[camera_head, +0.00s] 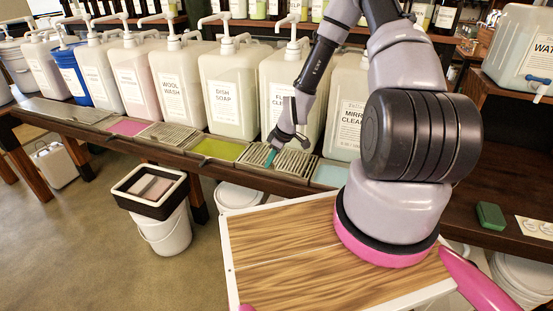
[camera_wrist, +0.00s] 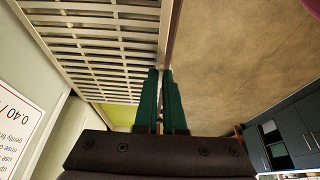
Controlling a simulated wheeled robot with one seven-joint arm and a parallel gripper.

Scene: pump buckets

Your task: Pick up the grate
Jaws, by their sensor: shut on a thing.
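The grate (camera_head: 290,161) is a beige slatted panel on the wooden shelf, in front of the jug labelled as cleaner. It fills the upper left of the wrist view (camera_wrist: 112,42). My gripper (camera_head: 270,158) is at the grate's left front part in the head view. In the wrist view its green fingers (camera_wrist: 165,72) are close together at the grate's edge, shut on it. The fingertips hide the gripped spot. The grate looks level with the shelf; I cannot tell whether it is raised.
Large pump jugs stand behind, including the dish soap jug (camera_head: 229,92). A green tray (camera_head: 220,149) lies left of the grate and a pale blue tray (camera_head: 331,174) right. Another grate (camera_head: 168,133) is farther left. A white bucket (camera_head: 165,234) stands on open floor.

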